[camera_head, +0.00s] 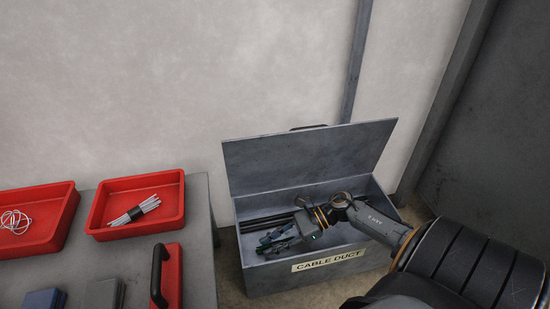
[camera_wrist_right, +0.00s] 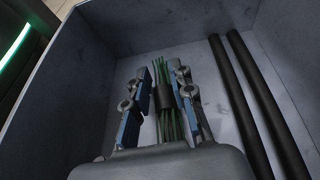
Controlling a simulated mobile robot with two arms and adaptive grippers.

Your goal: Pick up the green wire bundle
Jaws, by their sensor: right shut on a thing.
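The green wire bundle (camera_wrist_right: 166,121) shows in the right wrist view, with a dark band around its middle. It is inside the grey metal box labelled "CABLE DUCT" (camera_head: 300,278). My right gripper (camera_wrist_right: 162,82) reaches down into the box with its two blue-padded fingers on either side of the bundle, shut on it. In the head view the right gripper (camera_head: 273,240) is low at the left end of the box, and the bundle is hidden there. My left gripper is not in view.
Two black rods (camera_wrist_right: 250,100) lie beside the bundle in the box. The box lid (camera_head: 305,160) stands open against the wall side. On the table left are a red tray with white sticks (camera_head: 110,218), a red tray with thin wires (camera_head: 45,238) and a red case (camera_head: 172,280).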

